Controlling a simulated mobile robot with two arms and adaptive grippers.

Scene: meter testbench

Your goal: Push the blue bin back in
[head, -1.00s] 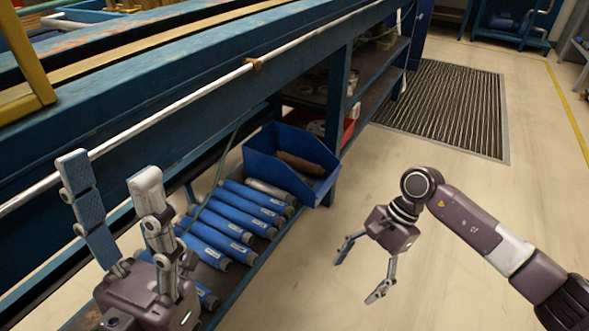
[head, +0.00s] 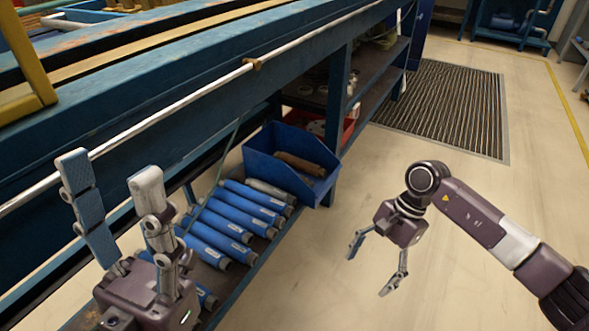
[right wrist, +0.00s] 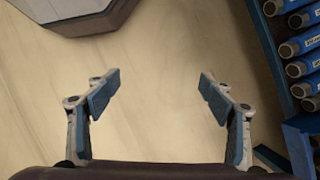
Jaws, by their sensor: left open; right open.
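The blue bin (head: 322,187) sits on the lower shelf of the blue bench, at its right end, and its front juts out past the shelf edge. A brown cylinder (head: 300,164) and a grey one lie in or beside it. My right gripper (head: 371,270) is open and empty over the floor, to the right of and nearer than the bin, not touching it. In the right wrist view my right gripper (right wrist: 158,92) has its fingers wide apart over bare floor. My left gripper (head: 110,205) is open and empty in front of the bench, left of the bin.
Several blue cylinders (head: 224,228) lie in a row on the shelf left of the bin. A red bin (head: 349,130) stands behind it. A bench leg (head: 337,95) rises beside the bin. The floor (head: 300,270) in front is clear, with a grate (head: 445,105) farther back.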

